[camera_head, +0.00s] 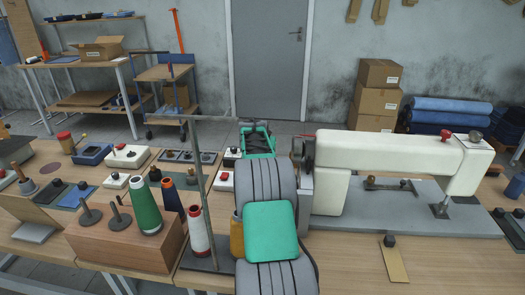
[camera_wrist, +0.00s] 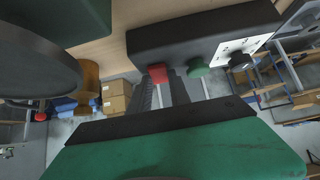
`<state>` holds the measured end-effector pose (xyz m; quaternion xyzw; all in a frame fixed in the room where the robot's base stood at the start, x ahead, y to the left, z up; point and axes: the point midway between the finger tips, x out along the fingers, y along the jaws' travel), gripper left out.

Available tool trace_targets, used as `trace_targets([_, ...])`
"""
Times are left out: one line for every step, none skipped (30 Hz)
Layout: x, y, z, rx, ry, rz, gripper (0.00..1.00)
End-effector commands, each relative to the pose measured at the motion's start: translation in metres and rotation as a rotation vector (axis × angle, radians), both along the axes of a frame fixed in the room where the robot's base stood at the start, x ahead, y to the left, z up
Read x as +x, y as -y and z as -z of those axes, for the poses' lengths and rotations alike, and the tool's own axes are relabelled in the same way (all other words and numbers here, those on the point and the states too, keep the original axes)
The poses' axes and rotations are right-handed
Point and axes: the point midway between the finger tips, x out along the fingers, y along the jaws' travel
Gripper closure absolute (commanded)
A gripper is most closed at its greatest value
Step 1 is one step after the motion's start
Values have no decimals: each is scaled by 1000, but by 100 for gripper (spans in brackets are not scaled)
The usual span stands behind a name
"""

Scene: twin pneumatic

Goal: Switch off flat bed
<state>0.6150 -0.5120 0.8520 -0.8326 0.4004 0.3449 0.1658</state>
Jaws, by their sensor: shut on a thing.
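The flat bed is a white sewing machine (camera_head: 385,165) on a grey plate on the bench at right in the head view. In the wrist view, a dark switch box (camera_wrist: 190,38) sits against a wooden surface at the top. It carries a red button (camera_wrist: 157,74), a green button (camera_wrist: 197,70) and a white panel with a black knob (camera_wrist: 240,60). My gripper (camera_wrist: 162,82) has its two dark ribbed fingers up at the box, with the tips at the red button. The fingers are shut on the red button, though the exact contact is partly hidden.
My arm crosses the bench front. Left of it stand a wooden block (camera_head: 130,240), a green thread cone (camera_head: 145,208), a white cone (camera_head: 196,230) and a thin metal stand (camera_head: 205,190). A flat wooden piece (camera_head: 393,262) lies on the bench at right.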

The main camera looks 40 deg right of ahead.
Motion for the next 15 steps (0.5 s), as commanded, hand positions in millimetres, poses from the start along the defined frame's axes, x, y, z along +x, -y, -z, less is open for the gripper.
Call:
trace_targets([0,0,0,0,0,0,93])
trace_targets([0,0,0,0,0,0,95])
trace_targets([0,0,0,0,0,0,99])
trace_targets([0,0,0,0,0,0,100])
trace_targets([0,0,0,0,0,0,100])
trace_targets([0,0,0,0,0,0,100])
trace_targets([0,0,0,0,0,0,100])
trace_targets([0,0,0,0,0,0,100])
trace_targets([0,0,0,0,0,0,100])
trace_targets([0,0,0,0,0,0,100])
trace_targets([0,0,0,0,0,0,100])
trace_targets([0,0,-1,2,-1,0,100])
trace_targets([0,0,-2,4,-3,0,100])
trace_targets([0,1,-3,8,-6,0,100])
trace_targets([1,1,-5,16,-12,0,100])
